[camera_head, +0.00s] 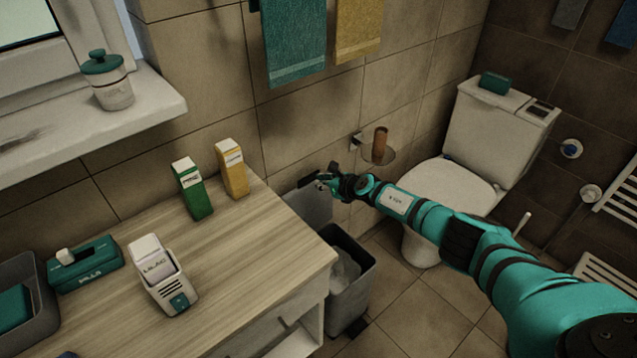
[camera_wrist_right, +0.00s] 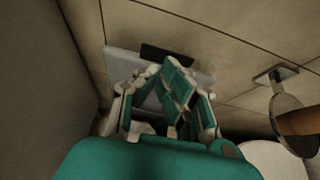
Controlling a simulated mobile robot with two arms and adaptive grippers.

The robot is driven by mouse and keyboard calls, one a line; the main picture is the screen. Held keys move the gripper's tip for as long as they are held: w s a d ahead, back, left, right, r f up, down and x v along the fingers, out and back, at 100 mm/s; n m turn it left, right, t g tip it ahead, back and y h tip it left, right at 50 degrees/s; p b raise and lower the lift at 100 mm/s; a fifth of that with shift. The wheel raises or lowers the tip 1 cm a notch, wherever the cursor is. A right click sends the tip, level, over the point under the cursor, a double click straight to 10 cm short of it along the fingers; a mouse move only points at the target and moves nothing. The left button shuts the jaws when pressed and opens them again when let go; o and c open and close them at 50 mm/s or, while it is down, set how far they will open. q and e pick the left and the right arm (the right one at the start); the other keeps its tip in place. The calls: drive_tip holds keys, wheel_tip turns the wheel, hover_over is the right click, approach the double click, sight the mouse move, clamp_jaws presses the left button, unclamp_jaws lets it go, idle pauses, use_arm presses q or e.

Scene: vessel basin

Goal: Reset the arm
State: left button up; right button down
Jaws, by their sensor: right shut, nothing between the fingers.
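My right arm comes in from the right in the head view, stretched across in front of the toilet. Its gripper (camera_head: 328,182) is at the raised grey lid (camera_head: 314,208) of the waste bin (camera_head: 352,285), close to the wall and the cabinet's far corner. In the right wrist view the teal fingers of my right gripper (camera_wrist_right: 168,75) are drawn together with nothing between them. The bin's lid (camera_wrist_right: 120,62) stands behind them there. I cannot tell whether the fingers touch the lid. My left gripper is not in view.
The wooden cabinet top (camera_head: 235,265) holds a green box (camera_head: 192,188), a yellow box (camera_head: 232,168), a white dispenser (camera_head: 162,275) and a teal box (camera_head: 85,264). A toilet paper holder (camera_head: 378,155) is on the wall above my forearm. The toilet (camera_head: 450,185) stands behind it.

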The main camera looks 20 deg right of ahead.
wheel_tip(320, 180, up, 6)
drive_tip(key=s+r+p, duration=0.1)
drive_tip(key=p, duration=0.5)
drive_tip(key=s+a+f+m+g+h, duration=0.2)
drive_tip(key=s+f+m+g+h, duration=0.1)
drive_tip(key=s+f+m, duration=2)
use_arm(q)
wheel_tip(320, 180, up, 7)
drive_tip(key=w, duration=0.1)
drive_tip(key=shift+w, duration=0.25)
use_arm(e)
drive_tip(key=s+f+m+g, duration=0.2)
drive_tip(key=s+f+m, duration=0.3)
drive_tip(key=s, duration=0.9)
drive_tip(key=s+f+m+g, duration=0.2)
drive_tip(key=s+f+m, duration=0.2)
drive_tip(key=s, duration=0.9)
drive_tip(key=s+a+f+m+g+h, duration=0.1)
drive_tip(key=s+f+m+g, duration=0.2)
drive_tip(key=s, duration=1.1)
wheel_tip(320, 180, down, 5)
drive_tip(key=m, duration=0.2)
drive_tip(key=shift+s+m, duration=0.3)
drive_tip(key=shift+s, duration=0.05)
drive_tip(key=shift+r, duration=0.1)
drive_tip(key=shift+a, duration=0.1)
